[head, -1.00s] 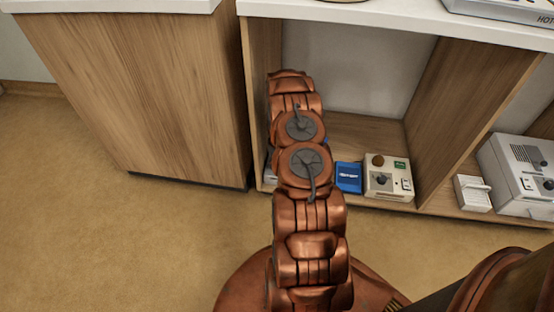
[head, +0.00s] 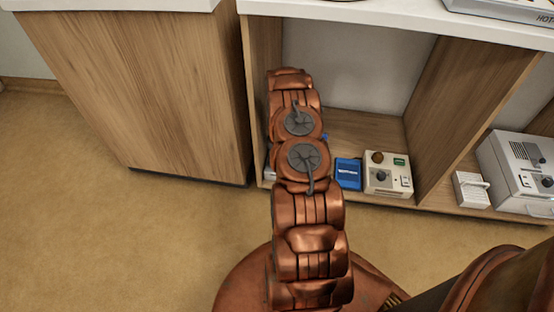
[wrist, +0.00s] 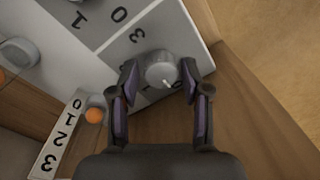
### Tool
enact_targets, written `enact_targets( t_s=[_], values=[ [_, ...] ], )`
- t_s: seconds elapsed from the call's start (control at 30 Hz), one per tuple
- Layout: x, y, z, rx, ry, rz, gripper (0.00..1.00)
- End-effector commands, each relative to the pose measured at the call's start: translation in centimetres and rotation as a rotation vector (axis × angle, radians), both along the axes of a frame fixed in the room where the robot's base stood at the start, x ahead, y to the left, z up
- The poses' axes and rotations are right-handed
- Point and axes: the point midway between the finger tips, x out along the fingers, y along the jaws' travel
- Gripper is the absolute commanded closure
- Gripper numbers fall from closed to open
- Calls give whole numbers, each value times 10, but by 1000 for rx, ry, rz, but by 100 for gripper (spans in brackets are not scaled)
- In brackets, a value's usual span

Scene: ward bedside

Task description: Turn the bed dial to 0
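In the wrist view, a round grey dial (wrist: 160,69) with a white pointer mark stands on a white and grey panel (wrist: 112,58). The black digits 0, 3 and 1 are printed near it. The pointer mark is toward the lower right of the dial's face. My gripper (wrist: 159,74) has one finger on each side of the dial, with a narrow gap visible on both sides. I cannot read which device is the bed's. In the head view my arm hides the gripper and this panel.
A second dial with an orange part (wrist: 95,114) sits by a 0-to-3 scale (wrist: 55,142); another grey knob (wrist: 18,52) is at the upper left. In the head view, a blue box (head: 347,173) and a cream device (head: 388,175) stand on the shelf right of my arm.

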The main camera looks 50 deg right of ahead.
Motion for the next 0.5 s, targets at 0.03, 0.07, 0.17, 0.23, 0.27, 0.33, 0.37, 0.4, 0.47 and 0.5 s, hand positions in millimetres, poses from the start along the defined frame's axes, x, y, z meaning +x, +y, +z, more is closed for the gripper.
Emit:
enact_targets(
  t_s=[0.03, 0.07, 0.17, 0.23, 0.27, 0.33, 0.37, 0.4, 0.47, 0.5],
  values=[
    [0, 0, 0, 0, 0, 0, 44],
    [0, 0, 0, 0, 0, 0, 41],
    [0, 0, 0, 0, 0, 0, 41],
    [0, 0, 0, 0, 0, -1, 41],
    [0, 0, 0, 0, 0, -1, 41],
    [0, 0, 0, 0, 0, -1, 41],
    [0, 0, 0, 0, 0, -1, 41],
    [0, 0, 1, 0, 0, -1, 41],
    [0, 0, 2, 0, 0, -1, 41],
    [1, 0, 3, 0, 0, -1, 41]
  ],
)
